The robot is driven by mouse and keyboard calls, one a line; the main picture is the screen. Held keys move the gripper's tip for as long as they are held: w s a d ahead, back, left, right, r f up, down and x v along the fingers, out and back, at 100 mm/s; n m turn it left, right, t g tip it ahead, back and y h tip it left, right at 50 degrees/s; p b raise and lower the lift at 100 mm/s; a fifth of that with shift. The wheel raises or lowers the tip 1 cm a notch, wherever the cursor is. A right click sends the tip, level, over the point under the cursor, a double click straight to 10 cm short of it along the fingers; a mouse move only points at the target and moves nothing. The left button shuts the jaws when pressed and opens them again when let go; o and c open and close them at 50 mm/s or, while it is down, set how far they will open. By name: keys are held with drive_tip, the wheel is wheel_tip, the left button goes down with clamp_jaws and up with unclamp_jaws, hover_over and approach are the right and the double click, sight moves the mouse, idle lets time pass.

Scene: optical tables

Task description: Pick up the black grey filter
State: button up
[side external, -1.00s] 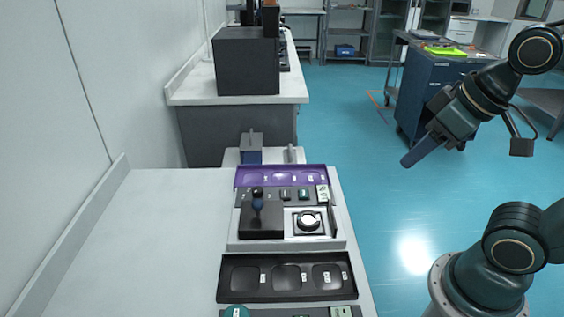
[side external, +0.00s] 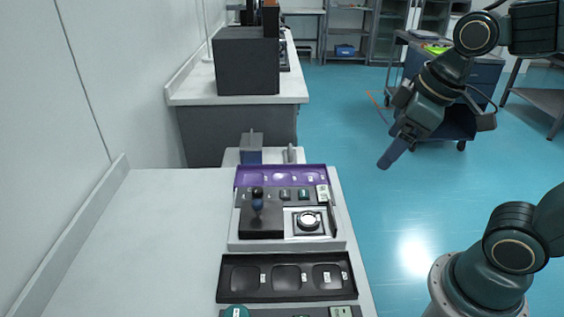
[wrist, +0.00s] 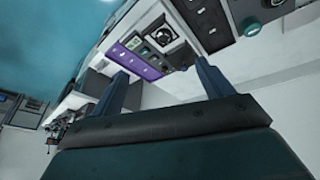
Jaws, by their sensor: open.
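My gripper (side external: 391,155) hangs in the air to the right of the bench, over the blue floor. Its two blue fingers (wrist: 160,84) are spread apart with nothing between them in the wrist view. I cannot pick out the black grey filter for certain. A round silver-rimmed piece in a dark square mount (side external: 308,221) sits on the white fixture (side external: 280,244), and it also shows in the wrist view (wrist: 162,36). Beside it is a black block (side external: 262,221) with a dark knob (side external: 257,197). Small dark labelled pieces (side external: 294,194) line up behind.
A purple tray (side external: 282,177) lies behind the fixture and a black tray with three hollows (side external: 288,278) in front. A teal round piece (side external: 236,312) is at the bottom edge. The left of the white bench (side external: 150,250) is clear. A blue cart (side external: 455,120) stands behind my arm.

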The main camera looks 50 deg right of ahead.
drive_tip(key=w+f+n+g, duration=0.2)
drive_tip(key=w+f+n, duration=0.3)
drive_tip(key=w, duration=0.4)
drive_tip(key=n+g, duration=0.2)
drive_tip(key=n, duration=0.5)
hover_over(308, 218)
wheel_tip(308, 218, down, 8)
drive_tip(key=shift+d+f, duration=0.1)
drive_tip(key=shift+f, duration=4.3)
drive_tip(key=shift+f, duration=2.6)
drive_tip(key=c, duration=1.2)
drive_tip(key=shift+o, duration=0.2)
drive_tip(key=shift+r, duration=0.2)
wheel_tip(308, 218, up, 20)
drive_tip(key=shift+f, duration=0.15)
